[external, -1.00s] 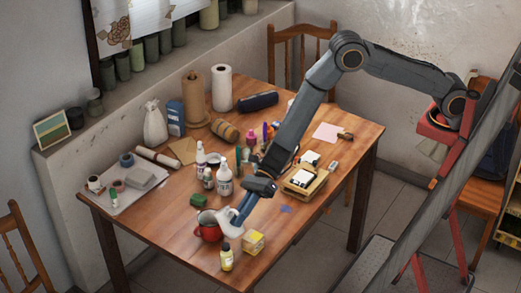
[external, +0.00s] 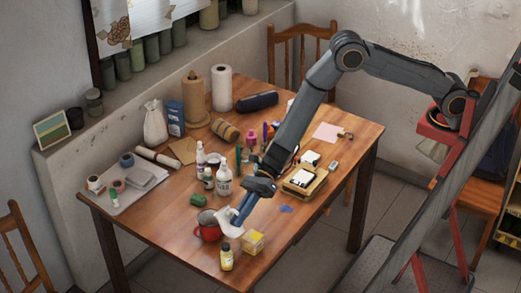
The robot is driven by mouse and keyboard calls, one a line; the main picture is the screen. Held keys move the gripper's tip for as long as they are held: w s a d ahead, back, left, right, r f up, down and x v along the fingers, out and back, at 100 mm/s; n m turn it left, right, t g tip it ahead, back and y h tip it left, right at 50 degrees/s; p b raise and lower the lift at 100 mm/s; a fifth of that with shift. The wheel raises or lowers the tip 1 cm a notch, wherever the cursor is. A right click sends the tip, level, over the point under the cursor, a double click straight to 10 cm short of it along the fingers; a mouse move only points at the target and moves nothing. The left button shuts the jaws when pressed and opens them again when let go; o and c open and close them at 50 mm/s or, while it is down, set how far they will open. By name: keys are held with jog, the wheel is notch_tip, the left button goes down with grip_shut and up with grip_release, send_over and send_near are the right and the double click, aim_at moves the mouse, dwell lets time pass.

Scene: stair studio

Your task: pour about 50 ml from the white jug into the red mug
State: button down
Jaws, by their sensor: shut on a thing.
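The red mug (external: 207,231) stands upright near the front edge of the wooden table. The white jug (external: 229,223) is in my gripper (external: 237,213), just right of the mug. The jug is tilted towards the mug, with its upper end at or over the mug's right rim. My gripper is shut on the jug. Whether liquid is flowing, and how much is in the mug, is too small to tell.
A yellow box (external: 253,242) and a yellow bottle (external: 226,257) stand close by at the table's front. A wooden tray (external: 303,184) lies to the right. The table's left front (external: 160,219) is clear.

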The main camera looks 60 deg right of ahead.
dwell(0.5)
jog(key=s+f+n+t, duration=0.2)
jog(key=s+n+t, duration=0.2)
jog(key=s+n, duration=0.1)
jog(key=shift+s+a+f+t+p, duration=0.3)
jog(key=shift+s+a+f, duration=0.1)
jog(key=shift+s, duration=0.35)
jog(key=p, duration=0.3)
jog(key=shift+s+f+n, duration=0.15)
jog(key=shift+f+n, duration=0.15)
